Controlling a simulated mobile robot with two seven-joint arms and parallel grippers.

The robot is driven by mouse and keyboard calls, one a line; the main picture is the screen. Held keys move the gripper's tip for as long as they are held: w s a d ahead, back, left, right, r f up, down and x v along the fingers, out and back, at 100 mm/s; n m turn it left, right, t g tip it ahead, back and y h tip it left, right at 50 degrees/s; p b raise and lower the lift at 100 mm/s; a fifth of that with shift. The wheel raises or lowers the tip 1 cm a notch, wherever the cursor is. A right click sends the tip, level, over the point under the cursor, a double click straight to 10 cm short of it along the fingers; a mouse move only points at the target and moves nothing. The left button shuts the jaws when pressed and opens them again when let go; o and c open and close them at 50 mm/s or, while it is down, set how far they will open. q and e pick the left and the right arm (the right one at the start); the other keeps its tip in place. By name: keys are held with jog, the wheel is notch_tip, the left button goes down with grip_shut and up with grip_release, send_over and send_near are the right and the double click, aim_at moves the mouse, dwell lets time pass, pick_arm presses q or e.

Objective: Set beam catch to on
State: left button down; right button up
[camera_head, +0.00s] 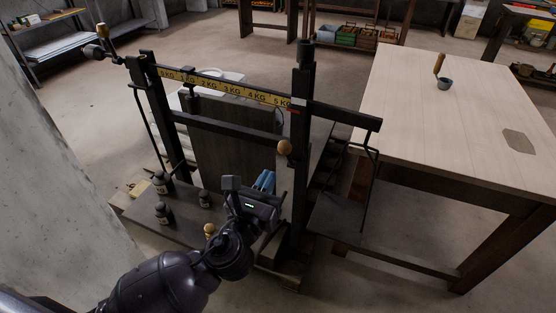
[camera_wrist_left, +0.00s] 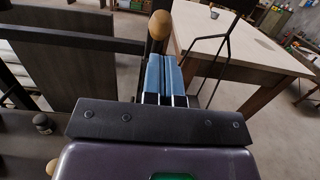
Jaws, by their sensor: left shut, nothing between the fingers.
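The beam scale has a dark frame and a beam with a yellow kilogram strip (camera_head: 225,86). A wooden knob (camera_head: 284,147) sits on a dark lever beside the right post; it also shows just beyond the fingers in the wrist view (camera_wrist_left: 159,25). Another wooden handle (camera_head: 102,31) stands at the beam's left end. Which part is the beam catch is not labelled. My left gripper (camera_head: 265,180) is below and left of the knob, its blue fingers shut together and empty; they also show in the wrist view (camera_wrist_left: 163,73). The fingers appear apart from the knob. My right gripper is out of view.
Several dark weights (camera_head: 163,212) stand on the scale's base at left. A hanging pan (camera_head: 338,214) is right of the post. A wooden table (camera_head: 440,120) bears a small cup (camera_head: 445,84) at right. A concrete pillar (camera_head: 45,160) is at left.

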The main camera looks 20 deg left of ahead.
aim_at(282, 152)
pick_arm(q)
jog(key=w, duration=0.5)
jog(key=shift+w+d+r, duration=0.1)
jog(key=shift+w+r, duration=0.25)
jog(key=shift+w, duration=0.05)
